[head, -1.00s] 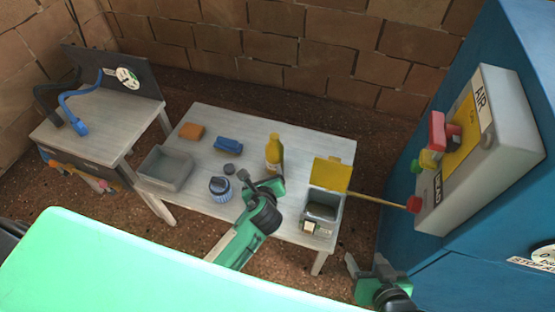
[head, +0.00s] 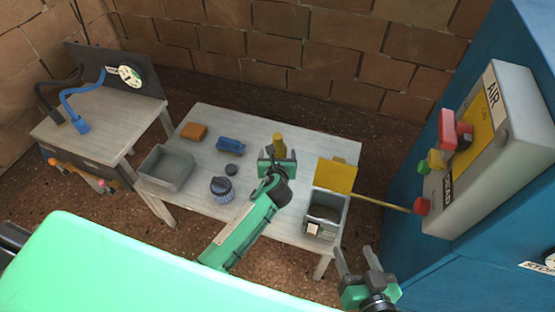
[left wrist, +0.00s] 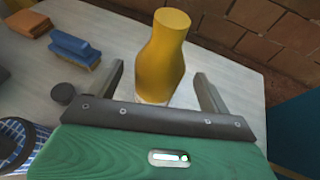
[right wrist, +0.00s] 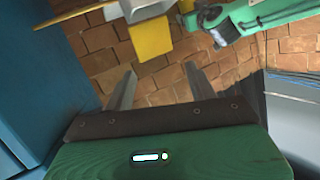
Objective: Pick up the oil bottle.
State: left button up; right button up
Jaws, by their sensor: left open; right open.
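The yellow oil bottle (head: 279,141) stands upright on the pale table (head: 215,120). In the head view its lower part is hidden behind my left gripper (head: 278,160). In the left wrist view the bottle (left wrist: 166,55) stands between the two spread fingers of my left gripper (left wrist: 161,85), with a visible gap to the right finger. My left gripper is open and not closed on it. My right gripper (head: 358,265) is open and empty, off the table's front right corner. It shows in the right wrist view (right wrist: 162,90) with nothing between its fingers.
A grey bin with a yellow lid (head: 337,174) stands right of the bottle. A blue-checked jar (head: 221,189), a dark cap (head: 231,170), a blue brush (head: 230,146), an orange block (head: 194,131) and a grey tray (head: 165,170) lie left. A blue cabinet (head: 490,230) stands at right.

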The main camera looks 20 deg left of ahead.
pick_arm(q)
jog(key=shift+w+a+f+b, duration=0.1)
jog(key=shift+w+f+b, duration=0.1)
jog(key=shift+w+b, duration=0.15)
jog(key=b+x, duration=0.1)
jog(key=x, duration=0.3)
jog(key=shift+w+b, duration=0.1)
jog(key=shift+b, duration=0.2)
jog(key=shift+w, duration=0.1)
jog(key=c, duration=1)
pick_arm(e)
jog(key=w+d+r+t, duration=0.1)
jog(key=w+r+t, duration=0.3)
jog(key=r, duration=0.5)
jog(key=shift+d+t+y, duration=0.3)
jog(key=shift+d+t, duration=0.05)
jog(key=shift+t, duration=0.65)
